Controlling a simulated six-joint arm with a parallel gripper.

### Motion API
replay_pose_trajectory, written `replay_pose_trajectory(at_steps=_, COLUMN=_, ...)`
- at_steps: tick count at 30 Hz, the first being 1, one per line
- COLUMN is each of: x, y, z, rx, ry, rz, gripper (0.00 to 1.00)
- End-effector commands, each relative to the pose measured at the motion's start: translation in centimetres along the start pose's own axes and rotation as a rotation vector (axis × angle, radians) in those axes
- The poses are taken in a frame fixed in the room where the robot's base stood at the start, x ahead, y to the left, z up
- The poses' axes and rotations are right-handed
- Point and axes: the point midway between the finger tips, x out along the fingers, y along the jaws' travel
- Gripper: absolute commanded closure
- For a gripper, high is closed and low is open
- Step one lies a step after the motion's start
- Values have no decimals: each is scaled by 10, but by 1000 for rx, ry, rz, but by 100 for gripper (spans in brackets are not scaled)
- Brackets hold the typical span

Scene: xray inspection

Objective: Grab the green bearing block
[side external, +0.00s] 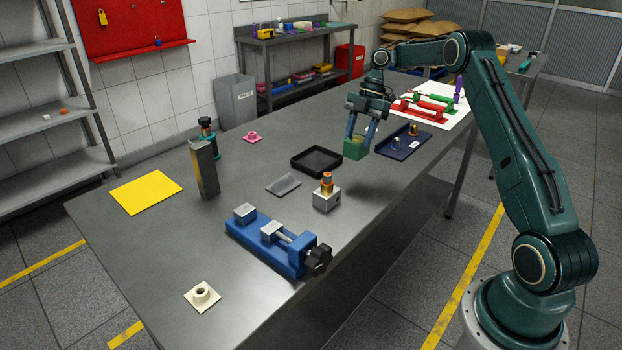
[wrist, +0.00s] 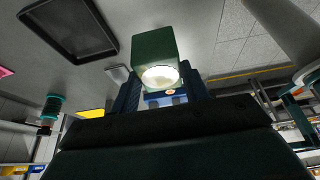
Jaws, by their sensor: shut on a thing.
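The green bearing block (side external: 356,147) is a small green cube held at the fingertips of my gripper (side external: 361,137) in the side view. It appears raised above the metal table, left of the dark blue tray. In the wrist view the green block (wrist: 153,50) shows a bright round bore facing the camera. The blue fingers of my gripper (wrist: 160,88) are shut on it, partly hidden by the dark gripper body below.
A black tray (side external: 316,149) is left of the block, and a dark blue tray (side external: 424,149) with small metal parts is right. A blue vise (side external: 250,235) and a grey block with an orange-topped fitting (side external: 327,200) stand nearer. Bare table (side external: 130,255) lies front left.

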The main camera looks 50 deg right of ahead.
Motion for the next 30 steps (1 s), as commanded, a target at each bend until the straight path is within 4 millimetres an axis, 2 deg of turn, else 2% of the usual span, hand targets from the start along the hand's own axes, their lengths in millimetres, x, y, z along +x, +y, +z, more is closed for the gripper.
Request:
replay_pose_trajectory(at_steps=8, x=-7, y=0, z=-2, rx=1, ry=-3, rz=1, gripper=91)
replay_pose_trajectory(at_steps=26, x=-7, y=0, z=-3, rx=0, ry=-3, rz=0, gripper=91)
replay_pose_trajectory(at_steps=30, x=-8, y=2, z=-8, rx=-2, ry=-5, rz=1, gripper=91)
